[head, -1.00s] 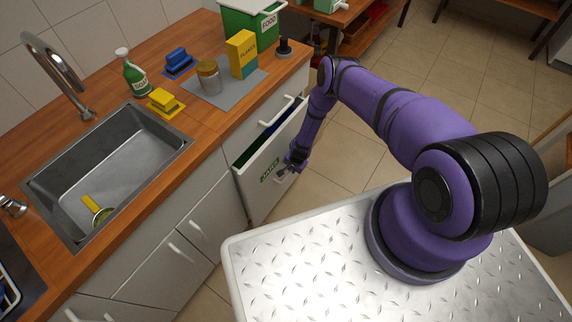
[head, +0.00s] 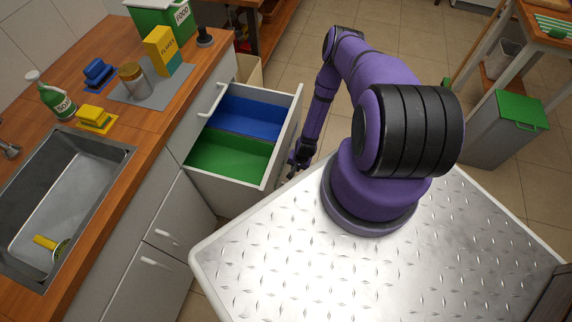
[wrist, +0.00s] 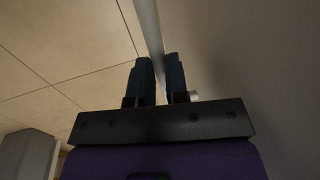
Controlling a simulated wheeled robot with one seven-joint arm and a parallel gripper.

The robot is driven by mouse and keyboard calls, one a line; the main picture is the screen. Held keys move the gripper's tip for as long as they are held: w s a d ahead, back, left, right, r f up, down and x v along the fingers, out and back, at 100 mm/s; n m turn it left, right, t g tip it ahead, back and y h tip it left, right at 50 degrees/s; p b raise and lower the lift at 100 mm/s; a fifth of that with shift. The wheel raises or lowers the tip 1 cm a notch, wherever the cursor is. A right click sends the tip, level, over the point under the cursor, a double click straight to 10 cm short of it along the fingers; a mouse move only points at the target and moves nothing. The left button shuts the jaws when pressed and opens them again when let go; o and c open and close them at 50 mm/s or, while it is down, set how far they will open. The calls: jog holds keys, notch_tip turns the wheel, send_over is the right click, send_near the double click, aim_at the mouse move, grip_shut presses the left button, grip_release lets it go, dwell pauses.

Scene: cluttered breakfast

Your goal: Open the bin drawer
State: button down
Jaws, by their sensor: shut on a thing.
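The bin drawer (head: 284,130) is pulled well out from the counter cabinet. Inside it are a blue bin (head: 252,112) and a green bin (head: 228,155), both looking empty. My gripper (head: 298,165) is at the outer face of the drawer front, partly hidden by my arm and the drawer. In the wrist view my gripper's two dark fingers (wrist: 159,78) are shut on the drawer handle (wrist: 149,30), a pale bar running between them. The handle is mostly hidden in the head view.
The counter (head: 150,120) holds a flakes box (head: 160,50), a jar (head: 133,78), sponges, a green bottle (head: 56,100) and a green food container (head: 163,20). A sink (head: 65,200) is at left. A green-lidded bin (head: 510,125) stands at right. Floor behind my arm is clear.

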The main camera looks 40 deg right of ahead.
jog(key=shift+s+d, duration=0.25)
jog(key=shift+s, duration=0.1)
jog(key=c, duration=1.1)
grip_release()
jog(key=r, duration=0.3)
jog(key=s+r, duration=0.1)
jog(key=r, duration=0.3)
jog(key=d+r, duration=0.1)
jog(key=r, duration=0.2)
jog(key=shift+s+d+r, duration=0.1)
jog(key=shift+s+r, duration=0.2)
